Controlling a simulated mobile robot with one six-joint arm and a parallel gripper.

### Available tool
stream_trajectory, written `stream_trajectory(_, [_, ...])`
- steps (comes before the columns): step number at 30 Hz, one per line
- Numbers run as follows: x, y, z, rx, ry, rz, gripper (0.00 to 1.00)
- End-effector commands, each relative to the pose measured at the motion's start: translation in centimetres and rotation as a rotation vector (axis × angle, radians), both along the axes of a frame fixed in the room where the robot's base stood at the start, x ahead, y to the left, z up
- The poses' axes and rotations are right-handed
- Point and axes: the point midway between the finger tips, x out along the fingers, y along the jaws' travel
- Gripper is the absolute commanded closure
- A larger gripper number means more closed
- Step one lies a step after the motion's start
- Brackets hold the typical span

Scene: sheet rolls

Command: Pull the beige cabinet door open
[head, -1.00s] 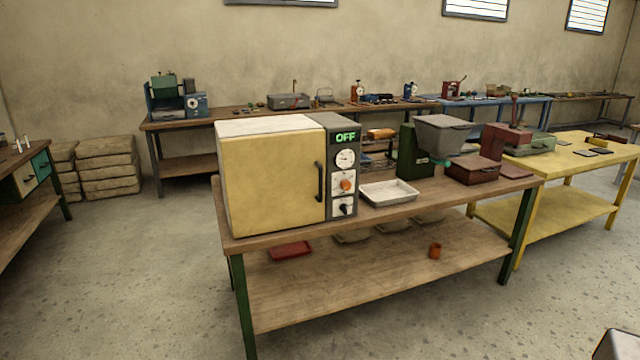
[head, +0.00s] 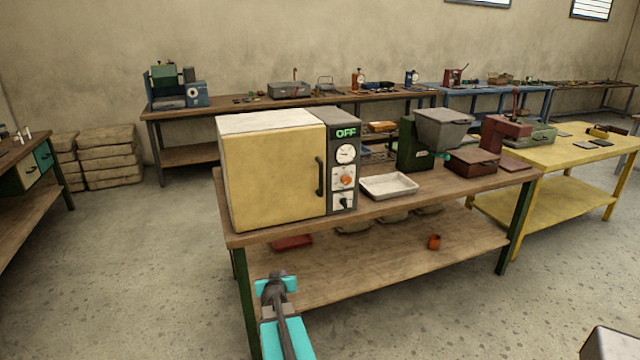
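The beige cabinet door (head: 268,178) is the flat yellowish front of a box-shaped cabinet on the wooden workbench. It looks shut. Its dark upright handle (head: 320,176) is on the right side of the door. A grey panel (head: 344,170) with a green "OFF" display, a dial and knobs is right of the door. My gripper (head: 276,279) shows at the bottom, in front of the bench and below the door, apart from the handle. Its fingers are seen from behind and too unclear to tell whether they are open.
The wooden workbench (head: 420,198) has its front edge just below the door. A white tray (head: 388,186) and a dark green machine with a grey hopper (head: 443,128) stand right of the cabinet.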

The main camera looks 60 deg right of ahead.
Motion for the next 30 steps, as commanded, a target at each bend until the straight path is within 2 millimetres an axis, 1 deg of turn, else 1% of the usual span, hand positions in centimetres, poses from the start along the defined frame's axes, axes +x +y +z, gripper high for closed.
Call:
stream_trajectory(1, [-0.5,-2.2,2.6,-0.030,-0.042,-0.011,0.79])
stream_trajectory(3, [-1.0,-4.6,5.6,-0.069,-0.095,-0.015,0.79])
stream_trajectory(5, [-1.7,-6.6,8.2,-0.102,-0.139,-0.016,0.79])
stream_trajectory(6, [-2.2,-7.8,10.0,-0.125,-0.166,-0.016,0.79])
stream_trajectory(8, [-3.0,-9.6,12.6,-0.160,-0.206,-0.015,0.79])
stream_trajectory(9, [-3.6,-10.7,14.4,-0.184,-0.232,-0.016,0.79])
stream_trajectory(11, [-4.5,-12.1,16.6,-0.201,-0.259,0.002,0.79])
stream_trajectory(12, [-5.2,-13.1,18.2,-0.221,-0.280,0.007,0.79])
stream_trajectory(15, [-6.9,-15.1,21.8,-0.264,-0.324,0.021,0.79])
stream_trajectory(18, [-8.3,-16.4,24.5,-0.294,-0.352,0.037,0.79])
stream_trajectory(21, [-9.2,-17.1,26.1,-0.311,-0.368,0.051,0.79])
stream_trajectory(25, [-9.8,-17.5,27.0,-0.320,-0.376,0.058,0.79])
stream_trajectory(30, [-9.8,-17.5,27.1,-0.321,-0.377,0.060,0.79])
